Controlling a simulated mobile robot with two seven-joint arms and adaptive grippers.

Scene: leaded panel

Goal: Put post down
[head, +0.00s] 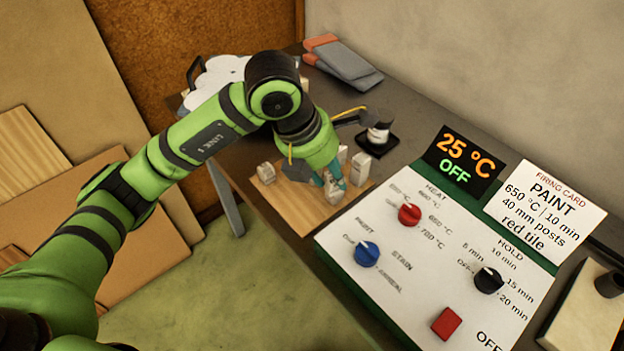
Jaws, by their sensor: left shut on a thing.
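My left gripper (334,182) reaches down over a wooden board (287,208) and is shut on a pale post (334,196). The fingers partly cover this post, and I cannot tell whether its foot touches the board. Another pale post (360,168) stands just right of the gripper, and a further one (342,154) shows partly behind it. A pale block-like post (265,173) sits at the board's left side. My right gripper is not in view.
The control panel (400,270) with knobs lies right of the board, close to the gripper. Its display (458,160) reads 25 °C OFF. A firing card (545,212) says 40 mm posts.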

